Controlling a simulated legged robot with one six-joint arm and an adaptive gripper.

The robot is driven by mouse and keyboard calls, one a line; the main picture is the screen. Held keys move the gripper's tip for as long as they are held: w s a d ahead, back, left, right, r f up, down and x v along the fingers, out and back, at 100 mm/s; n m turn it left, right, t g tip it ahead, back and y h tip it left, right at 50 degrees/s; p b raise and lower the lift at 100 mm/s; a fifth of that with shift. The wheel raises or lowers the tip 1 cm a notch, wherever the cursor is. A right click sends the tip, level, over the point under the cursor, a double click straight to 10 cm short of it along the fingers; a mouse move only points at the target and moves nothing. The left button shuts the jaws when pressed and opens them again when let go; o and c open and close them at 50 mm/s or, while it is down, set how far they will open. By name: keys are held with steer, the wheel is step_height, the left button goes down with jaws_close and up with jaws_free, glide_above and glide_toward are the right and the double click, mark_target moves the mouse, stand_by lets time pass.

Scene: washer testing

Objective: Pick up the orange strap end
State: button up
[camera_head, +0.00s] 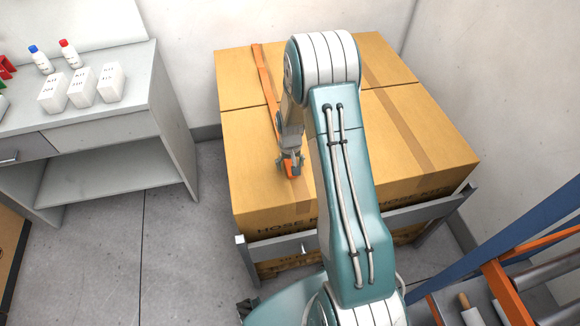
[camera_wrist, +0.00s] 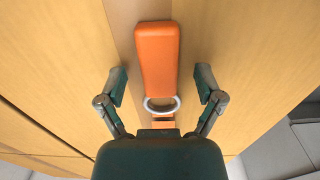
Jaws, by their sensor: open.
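The orange strap end (camera_wrist: 158,58) is a rounded orange tab with a metal ring (camera_wrist: 162,105) at its lower end in the wrist view. My gripper (camera_wrist: 161,84) is open, with one finger to each side of the strap end and visible gaps between. In the head view my gripper (camera_head: 289,158) is over the front part of the box top, and a bit of orange shows at its fingers. The orange strap (camera_head: 265,75) runs back across the box top, partly hidden by my arm. I cannot tell the fingertips' height above the box.
The large cardboard box (camera_head: 240,130) stands behind a grey rail (camera_head: 275,249). A desk (camera_head: 110,120) with small white boxes (camera_head: 82,88) and bottles (camera_head: 69,53) is at left. A rack with blue and orange bars (camera_head: 500,285) is at lower right. Open floor lies at lower left.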

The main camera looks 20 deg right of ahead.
jaws_close()
steer(key=shift+r, duration=0.35)
step_height(320, 180, up, 2)
steer(key=shift+r, duration=0.1)
steer(key=s+a+r, duration=0.1)
steer(key=s+r, duration=0.9)
steer(key=s, duration=0.4)
steer(key=shift+a, duration=0.4)
